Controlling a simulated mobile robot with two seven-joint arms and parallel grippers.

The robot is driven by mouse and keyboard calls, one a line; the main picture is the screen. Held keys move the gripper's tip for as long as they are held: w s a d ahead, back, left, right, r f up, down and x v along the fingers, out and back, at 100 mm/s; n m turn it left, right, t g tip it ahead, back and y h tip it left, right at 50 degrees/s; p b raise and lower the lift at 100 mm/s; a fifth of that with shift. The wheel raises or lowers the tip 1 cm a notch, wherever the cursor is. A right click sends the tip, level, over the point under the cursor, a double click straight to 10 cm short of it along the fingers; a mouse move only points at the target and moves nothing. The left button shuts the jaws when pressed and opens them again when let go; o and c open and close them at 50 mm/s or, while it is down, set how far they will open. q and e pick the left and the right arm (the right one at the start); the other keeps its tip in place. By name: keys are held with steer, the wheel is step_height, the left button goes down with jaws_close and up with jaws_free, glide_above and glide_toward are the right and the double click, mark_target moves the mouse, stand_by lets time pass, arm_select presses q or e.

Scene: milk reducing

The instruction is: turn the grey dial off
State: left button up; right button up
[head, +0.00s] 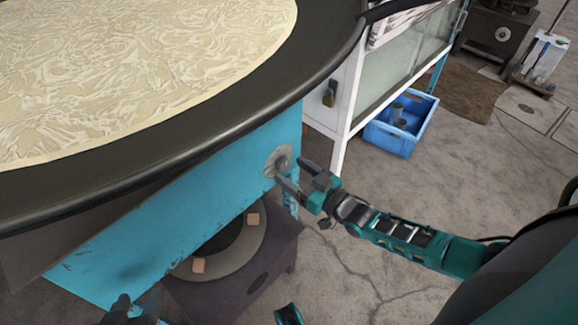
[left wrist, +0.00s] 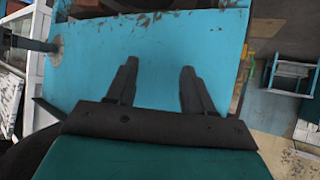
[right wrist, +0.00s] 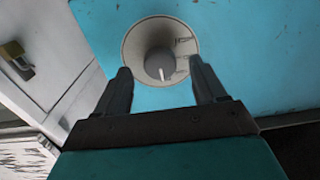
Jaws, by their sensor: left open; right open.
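The grey dial (right wrist: 159,64) sits on a round pale plate (right wrist: 136,42) with markings, on the blue side panel (head: 190,205) of the vat. Its white mark points down in the right wrist view. In the head view the dial (head: 281,162) is partly covered by my right gripper (head: 292,171). That gripper (right wrist: 160,72) is open, with its fingertips on either side of the dial in the picture; I see no clear contact. My left gripper (head: 132,306) is low at the left, and its open, empty fingers (left wrist: 157,75) face the blue panel in the left wrist view.
The vat's dark rim (head: 325,70) overhangs the panel, with creamy contents (head: 140,60) inside. A dark burner stand (head: 240,280) is below. A white cabinet (head: 345,90) with a padlock and a blue crate (head: 400,125) stand behind. The concrete floor at right is mostly clear.

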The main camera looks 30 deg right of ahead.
arm_select(q)
steer(key=shift+s+a+r+p, duration=0.2)
steer(key=shift+a+r+p, duration=0.1)
steer(key=shift+r+p, duration=0.5)
arm_select(e)
steer(key=v, duration=1)
steer(key=shift+s, duration=0.15)
arm_select(q)
steer(key=shift+f, duration=0.1)
arm_select(e)
steer(key=shift+d, duration=0.1)
steer(key=s+a+r+g+h, duration=0.1)
steer(key=s+a+r+g, duration=0.15)
steer(key=a, duration=0.45)
steer(key=s+a+r+g+h, duration=0.1)
steer(key=s+a+g, duration=0.15)
steer(key=a, duration=0.45)
arm_select(q)
step_height(320, 180, up, 10)
steer(key=s+a+y+p, duration=0.1)
steer(key=a+p, duration=0.2)
steer(key=p, duration=1.1)
steer(key=shift+s+p, duration=0.15)
steer(key=shift+p, duration=0.15)
arm_select(e)
steer(key=s+d+r+m+g+h, duration=0.1)
steer(key=s+d+r, duration=0.1)
steer(key=r, duration=0.8)
steer(key=shift+d+r+h, duration=0.4)
steer(key=shift+d, duration=0.2)
